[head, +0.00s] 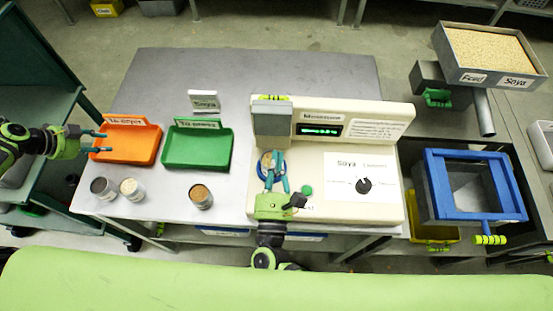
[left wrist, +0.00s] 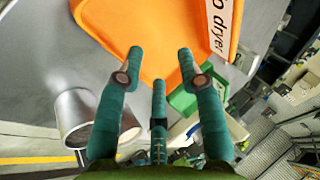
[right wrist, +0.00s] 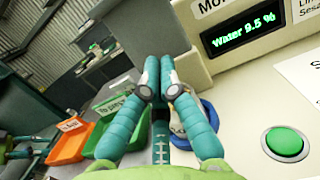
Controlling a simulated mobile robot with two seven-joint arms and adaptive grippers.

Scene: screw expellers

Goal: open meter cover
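The beige moisture meter (head: 380,140) stands at the right of the grey table. Its grey cover (head: 272,125) is raised at the meter's back left, with a yellow-green handle (head: 273,97) at its top. A blue-rimmed round well (head: 262,166) shows in front of the cover, partly hidden by my right gripper. My right gripper (head: 272,155) is over the well, just in front of the cover. In the right wrist view its fingertips (right wrist: 159,62) are together, with nothing seen between them. My left gripper (head: 97,142) is open and empty at the orange tray's left edge.
The orange tray (head: 150,157) and green tray (head: 198,164) lie left of the meter. Several small cans, one brown-filled (head: 201,197), stand near the front edge. A green button (head: 306,190) and black knob (head: 363,186) are on the meter. The table's back is mostly clear.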

